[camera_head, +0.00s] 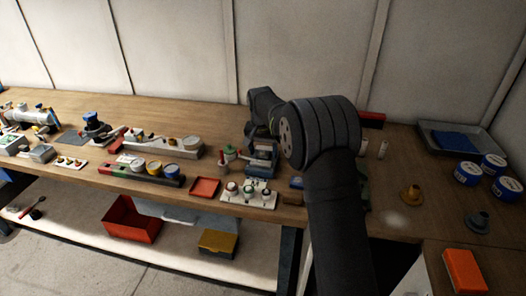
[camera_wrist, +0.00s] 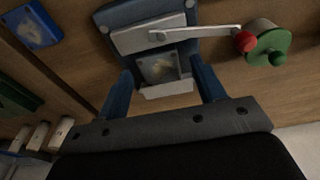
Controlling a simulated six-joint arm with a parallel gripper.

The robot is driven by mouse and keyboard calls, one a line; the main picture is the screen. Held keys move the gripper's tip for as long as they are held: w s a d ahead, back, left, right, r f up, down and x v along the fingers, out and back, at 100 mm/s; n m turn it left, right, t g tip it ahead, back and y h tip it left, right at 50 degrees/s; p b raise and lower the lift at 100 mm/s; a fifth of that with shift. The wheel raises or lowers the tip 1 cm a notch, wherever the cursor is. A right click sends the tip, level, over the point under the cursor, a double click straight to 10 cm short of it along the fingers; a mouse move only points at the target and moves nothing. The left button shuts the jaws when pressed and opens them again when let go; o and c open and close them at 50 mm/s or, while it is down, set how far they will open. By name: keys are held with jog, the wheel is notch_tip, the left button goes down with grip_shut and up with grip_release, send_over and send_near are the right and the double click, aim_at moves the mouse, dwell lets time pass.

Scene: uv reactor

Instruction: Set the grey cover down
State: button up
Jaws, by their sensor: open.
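In the wrist view, the two blue fingers of my gripper (camera_wrist: 162,82) are spread apart, with no grip on anything visible between them. Beyond and between them is a blue-and-grey device (camera_wrist: 110,15). A light grey plate (camera_wrist: 130,40), which looks like the grey cover, lies across its upper part. Below the plate is a square grey recess (camera_wrist: 160,68) with a pale, blurred face, and a whitish ledge (camera_wrist: 167,90). I cannot tell whether the fingers touch the device. In the head view, the device (camera_head: 262,155) stands left of my arm, partly hidden.
A lever with a red knob (camera_wrist: 245,42) and a green round part (camera_wrist: 270,47) sit right of the device. A white rack of small jars (camera_head: 248,193) and a red tray (camera_head: 205,187) stand in front. A grey tray (camera_head: 432,135) and several blue-and-white tins (camera_head: 467,174) are at right.

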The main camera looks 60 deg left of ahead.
aim_at(264, 153)
notch_tip(264, 153, up, 12)
jog(key=s+d, duration=0.1)
jog(key=shift+s+d+f, duration=0.15)
jog(key=shift+f, duration=0.1)
jog(key=shift+f, duration=0.1)
jog(key=f, duration=0.4)
jog(key=w+a+f, duration=0.1)
jog(key=f, duration=0.7)
jog(key=shift+w+a, duration=0.15)
jog(key=shift+w, duration=0.05)
notch_tip(264, 153, up, 3)
jog(key=shift+f, duration=0.1)
jog(key=shift+r, duration=0.7)
